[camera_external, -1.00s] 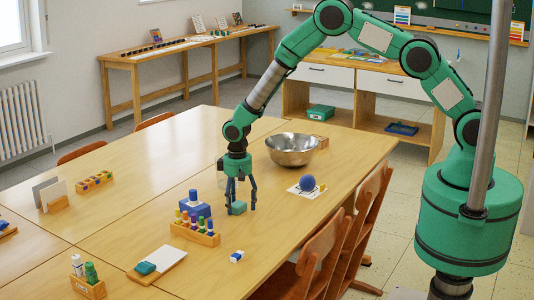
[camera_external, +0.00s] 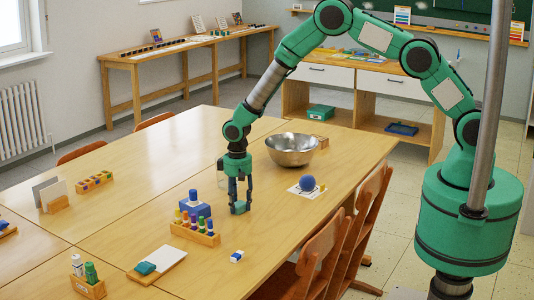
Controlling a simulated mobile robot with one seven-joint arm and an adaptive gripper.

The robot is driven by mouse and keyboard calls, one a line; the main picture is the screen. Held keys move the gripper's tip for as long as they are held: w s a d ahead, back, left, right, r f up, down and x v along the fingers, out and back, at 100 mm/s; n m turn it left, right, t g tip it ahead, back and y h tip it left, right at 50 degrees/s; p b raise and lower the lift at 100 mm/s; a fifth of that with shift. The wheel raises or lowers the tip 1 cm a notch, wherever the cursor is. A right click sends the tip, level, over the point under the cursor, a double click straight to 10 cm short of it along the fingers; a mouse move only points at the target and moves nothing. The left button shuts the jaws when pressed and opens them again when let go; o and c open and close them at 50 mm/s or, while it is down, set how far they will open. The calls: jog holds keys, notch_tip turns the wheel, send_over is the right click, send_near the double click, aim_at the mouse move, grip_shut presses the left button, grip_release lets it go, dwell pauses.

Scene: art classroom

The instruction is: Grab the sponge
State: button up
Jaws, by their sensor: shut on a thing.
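A small teal block, which looks like the sponge (camera_external: 238,208), is on the wooden table (camera_external: 280,210) near its middle. My gripper (camera_external: 240,204) points straight down over it, with its dark fingers closed in on the block's sides.
A blue box (camera_external: 195,208) and a wooden rack of paint bottles (camera_external: 195,234) stand close to the left of my gripper. A metal bowl (camera_external: 292,150) is behind, and a blue ball (camera_external: 308,183) lies on a card to the right. A blue-and-white block (camera_external: 237,257) is in front.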

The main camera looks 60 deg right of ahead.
aim_at(240, 204)
jog(key=shift+r, duration=0.1)
jog(key=shift+r, duration=0.8)
jog(key=shift+s+r+p, duration=0.2)
jog(key=shift+r+p, duration=0.2)
jog(key=shift+r, duration=0.6)
jog(key=s+d, duration=0.1)
jog(key=s, duration=0.4)
jog(key=s+d+r+p, duration=0.1)
jog(key=s, duration=0.4)
jog(key=s+d, duration=0.1)
jog(key=s, duration=0.4)
jog(key=shift+s+d+r, duration=0.15)
